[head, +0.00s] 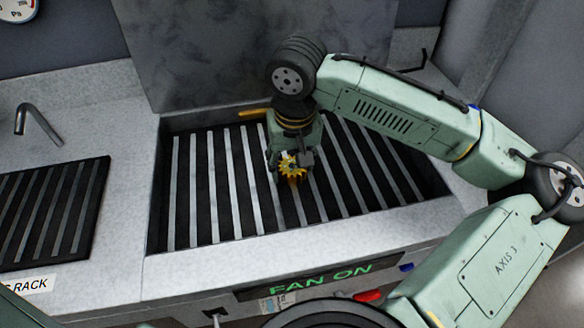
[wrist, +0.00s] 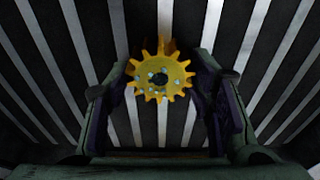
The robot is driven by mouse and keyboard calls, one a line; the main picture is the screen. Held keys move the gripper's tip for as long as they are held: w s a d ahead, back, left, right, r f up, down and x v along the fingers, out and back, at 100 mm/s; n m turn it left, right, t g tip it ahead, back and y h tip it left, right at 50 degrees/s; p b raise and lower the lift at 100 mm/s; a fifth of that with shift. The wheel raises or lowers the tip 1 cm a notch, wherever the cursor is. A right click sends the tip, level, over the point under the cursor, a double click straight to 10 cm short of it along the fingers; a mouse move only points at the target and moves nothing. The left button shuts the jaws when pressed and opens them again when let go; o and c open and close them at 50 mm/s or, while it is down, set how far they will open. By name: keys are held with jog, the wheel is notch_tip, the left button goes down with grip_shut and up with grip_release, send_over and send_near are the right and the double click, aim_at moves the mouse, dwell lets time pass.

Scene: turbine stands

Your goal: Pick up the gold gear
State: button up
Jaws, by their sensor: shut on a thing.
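The gold gear (head: 291,167) is a small toothed yellow disc with a dark centre hole. It is in my gripper (head: 290,172), over the slatted grate in the middle of the head view. In the wrist view the gear (wrist: 161,79) sits between the two dark fingers of my gripper (wrist: 160,88), its toothed face toward the camera. The fingers are shut on its sides. I cannot tell from these frames whether the gear touches the grate or hangs just above it.
The slatted grate (head: 240,190) lies in a recess with a pale raised rim (head: 300,238). A grey panel (head: 258,45) stands behind it. A second slatted rack (head: 50,215) and a tap (head: 36,122) are at left. A "FAN ON" sign (head: 320,284) is on the front.

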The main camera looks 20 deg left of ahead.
aim_at(292, 167)
grip_shut()
jog(key=shift+r, duration=0.1)
notch_tip(292, 167, up, 10)
jog(key=shift+b, duration=0.4)
jog(key=shift+o, duration=1.7)
grip_release()
grip_shut()
